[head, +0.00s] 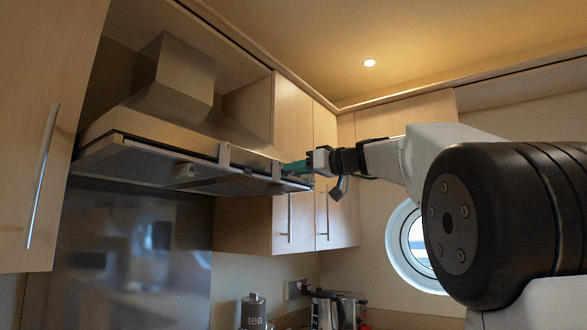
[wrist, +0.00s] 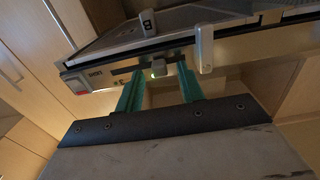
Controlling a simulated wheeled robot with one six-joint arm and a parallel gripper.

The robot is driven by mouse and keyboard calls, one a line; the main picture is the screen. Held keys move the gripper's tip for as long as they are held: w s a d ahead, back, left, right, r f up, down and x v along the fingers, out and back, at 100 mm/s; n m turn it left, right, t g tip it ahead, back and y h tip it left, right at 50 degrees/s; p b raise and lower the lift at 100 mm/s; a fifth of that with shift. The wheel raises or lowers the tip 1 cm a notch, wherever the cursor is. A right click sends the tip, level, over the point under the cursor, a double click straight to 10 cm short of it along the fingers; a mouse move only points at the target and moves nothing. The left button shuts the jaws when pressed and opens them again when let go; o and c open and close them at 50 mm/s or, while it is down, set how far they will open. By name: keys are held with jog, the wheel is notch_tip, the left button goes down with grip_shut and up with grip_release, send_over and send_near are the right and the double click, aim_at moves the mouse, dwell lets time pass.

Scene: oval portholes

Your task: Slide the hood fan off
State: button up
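The range hood (head: 190,150) hangs between wall cabinets, its control strip along the front lower edge. In the wrist view, the hood strip (wrist: 105,74) carries printed marks near its left end, seen upside down. A small grey slider knob (wrist: 158,67) sits on the strip, with a small pale spot beside it. My gripper (wrist: 160,72) is open, its two teal fingers on either side of the knob with space visible between. I cannot tell whether either finger touches it. In the head view my gripper (head: 297,168) is at the hood's right front end; the knob is hidden there.
A pale upright clip (wrist: 204,48) stands on the hood edge just right of the right finger. Wall cabinets (head: 292,205) stand close behind. A tea canister (head: 253,311) and toaster (head: 336,309) are below.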

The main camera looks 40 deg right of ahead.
jog(key=v, duration=0.7)
jog(key=shift+s, duration=0.3)
jog(key=shift+d, duration=0.1)
